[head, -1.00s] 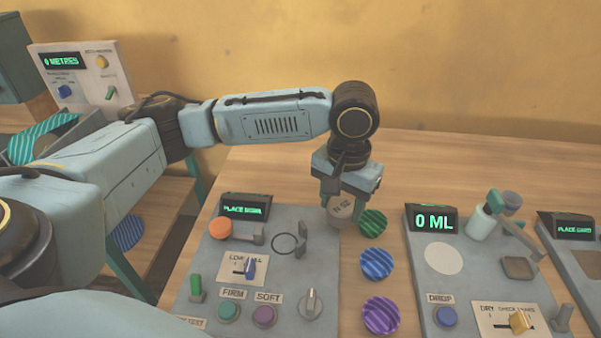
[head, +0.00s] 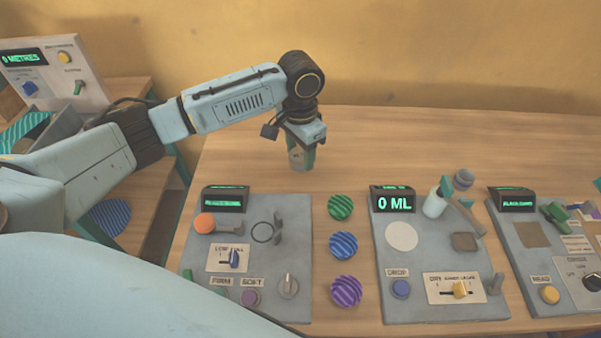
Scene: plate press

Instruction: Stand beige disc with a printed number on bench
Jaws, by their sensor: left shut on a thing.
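My left gripper (head: 302,150) points down over the bench (head: 375,140), behind the left grey panel. It is shut on the beige disc (head: 297,160), which stands on edge between the fingers. The disc is partly hidden by the fingers, and its printed number cannot be read now. Its lower edge is at or close to the bench top; I cannot tell whether it touches. My right gripper is not in view.
The left panel (head: 300,210) has a ring mark and knobs. Green (head: 341,207), blue (head: 343,245) and purple (head: 345,290) striped discs lie right of it. A panel reading 0 ML (head: 395,203) stands further right. The bench behind the panels is clear.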

